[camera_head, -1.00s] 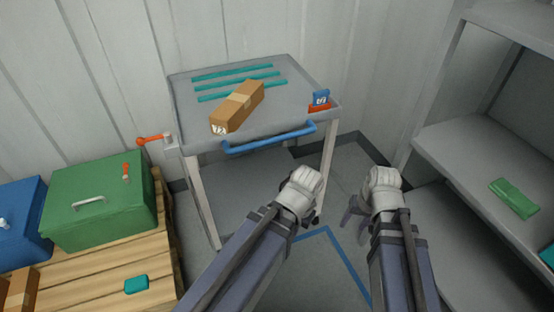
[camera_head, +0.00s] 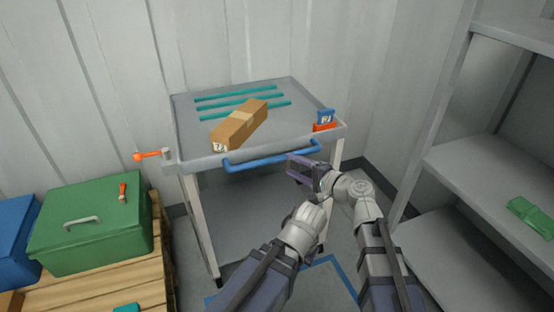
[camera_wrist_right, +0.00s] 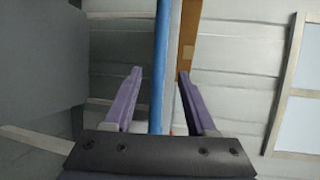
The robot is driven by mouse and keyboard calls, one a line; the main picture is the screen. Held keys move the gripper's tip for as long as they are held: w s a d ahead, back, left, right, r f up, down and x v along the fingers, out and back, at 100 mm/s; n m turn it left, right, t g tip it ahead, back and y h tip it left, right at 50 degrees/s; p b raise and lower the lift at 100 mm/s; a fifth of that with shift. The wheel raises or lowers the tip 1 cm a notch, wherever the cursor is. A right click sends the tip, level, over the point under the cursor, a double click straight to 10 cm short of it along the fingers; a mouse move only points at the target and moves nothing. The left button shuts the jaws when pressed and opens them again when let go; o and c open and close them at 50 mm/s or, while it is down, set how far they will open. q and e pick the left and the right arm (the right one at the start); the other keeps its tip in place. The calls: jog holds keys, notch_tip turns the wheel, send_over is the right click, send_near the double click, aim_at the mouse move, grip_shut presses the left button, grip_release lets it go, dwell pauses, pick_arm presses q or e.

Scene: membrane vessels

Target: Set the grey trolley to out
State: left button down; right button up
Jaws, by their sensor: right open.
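The grey trolley (camera_head: 185,172) stands against the wall in the head view, with a blue handle bar (camera_head: 270,157) along its front edge. A brown taped box (camera_head: 240,125) lies on its top, beside teal strips (camera_head: 243,104). My right gripper (camera_head: 296,167) is open just in front of the handle's right part. In the right wrist view the blue handle (camera_wrist_right: 160,70) runs between the open fingers, which do not visibly touch it. My left arm (camera_head: 300,235) reaches in below the handle; its fingers are hidden.
A green toolbox (camera_head: 90,240) and a blue box (camera_head: 15,240) sit on a wooden pallet (camera_head: 150,265) at left. A grey shelf (camera_head: 480,165) with a green item (camera_head: 530,215) stands at right. Blue tape (camera_head: 340,275) marks the floor.

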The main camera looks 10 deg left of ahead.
aim_at(280, 160)
jog(key=shift+b+x, duration=0.75)
jog(key=shift+x, duration=3.2)
jog(key=shift+s, duration=0.1)
grip_shut()
